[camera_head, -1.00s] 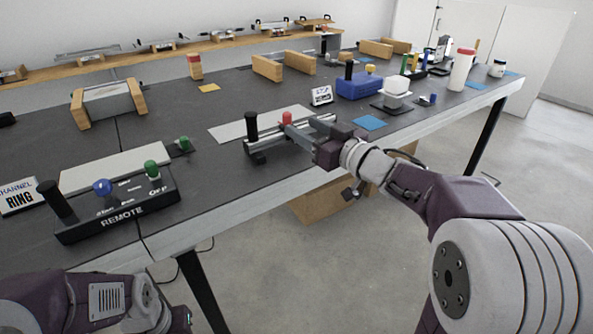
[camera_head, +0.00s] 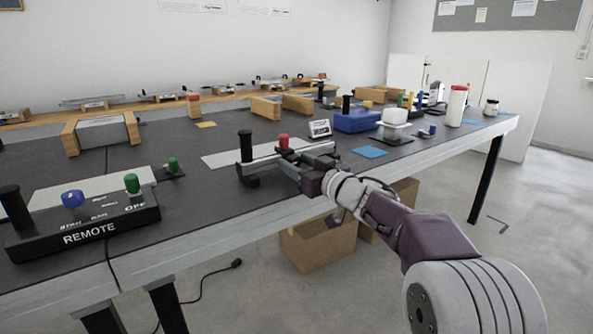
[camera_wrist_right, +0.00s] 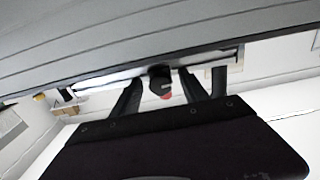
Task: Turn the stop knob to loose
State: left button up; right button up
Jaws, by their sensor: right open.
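A small fixture with a metal rail (camera_head: 262,156) sits at the table's front edge in the head view. A black upright post (camera_head: 245,146) stands at its left and a red knob (camera_head: 283,141) stands beside it. I cannot tell for sure which part is the stop knob. My right gripper (camera_head: 293,160) is at the fixture, just in front of the red knob. In the right wrist view my two dark fingers (camera_wrist_right: 160,92) are apart. A dark round part (camera_wrist_right: 159,75) with a red bit (camera_wrist_right: 167,96) shows between them; contact cannot be told. My left gripper is out of view.
A black REMOTE box (camera_head: 85,225) with blue and green knobs stands at the left. A pale plate (camera_head: 225,157) lies behind the fixture. A blue pad (camera_head: 370,152), a small sign (camera_head: 319,128) and a blue box (camera_head: 357,121) are to the right. Cardboard boxes (camera_head: 318,245) stand below the table.

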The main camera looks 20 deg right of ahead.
jog(key=shift+w+a, duration=0.1)
jog(key=shift+w, duration=0.2)
grip_shut()
